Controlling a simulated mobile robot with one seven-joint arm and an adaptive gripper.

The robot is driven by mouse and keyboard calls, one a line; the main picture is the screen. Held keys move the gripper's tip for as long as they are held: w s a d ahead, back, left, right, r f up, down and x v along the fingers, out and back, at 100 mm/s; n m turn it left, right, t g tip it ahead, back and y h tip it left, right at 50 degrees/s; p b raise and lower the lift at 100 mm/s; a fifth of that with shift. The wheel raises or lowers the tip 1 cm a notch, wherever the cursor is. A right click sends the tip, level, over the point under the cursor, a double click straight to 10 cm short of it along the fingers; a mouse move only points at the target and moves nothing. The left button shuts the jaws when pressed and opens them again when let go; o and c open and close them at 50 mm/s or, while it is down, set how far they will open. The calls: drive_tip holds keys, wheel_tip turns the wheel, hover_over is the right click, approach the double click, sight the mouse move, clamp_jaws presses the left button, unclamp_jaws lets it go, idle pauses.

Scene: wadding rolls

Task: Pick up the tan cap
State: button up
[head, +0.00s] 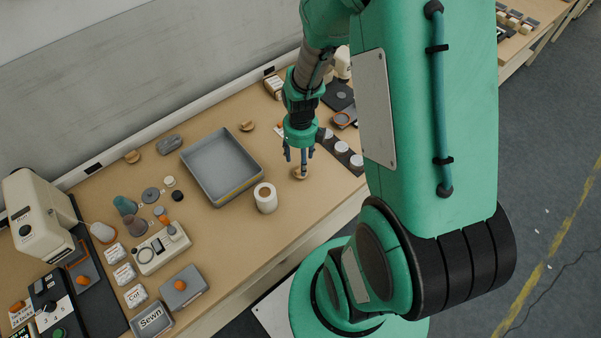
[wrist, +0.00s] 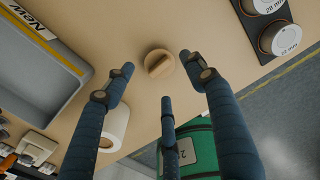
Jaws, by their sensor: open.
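A round tan cap (head: 300,173) with a raised grip bar lies on the wooden bench near its front edge. In the wrist view the tan cap (wrist: 158,62) sits between the spread fingertips, with a gap on each side. My gripper (head: 299,158) points down just above the cap; its three blue fingers are open and empty. It also shows in the wrist view (wrist: 158,78). Whether any finger touches the cap cannot be told, but none appears to. Two similar tan pieces lie farther back, one behind the tray (head: 247,125) and one at left (head: 132,157).
A white roll (head: 266,198) stands left of the cap, near the front edge. A grey tray (head: 190,161) lies beyond it. A dark strip with labelled round pieces (head: 341,147) is to the right. Bare bench surrounds the cap.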

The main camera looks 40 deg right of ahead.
drive_tip(key=shift+f, duration=0.15)
drive_tip(key=shift+a+f+b, duration=0.1)
drive_tip(key=shift+f+b, duration=0.85)
drive_tip(key=shift+f, duration=1.6)
drive_tip(key=c, duration=0.7)
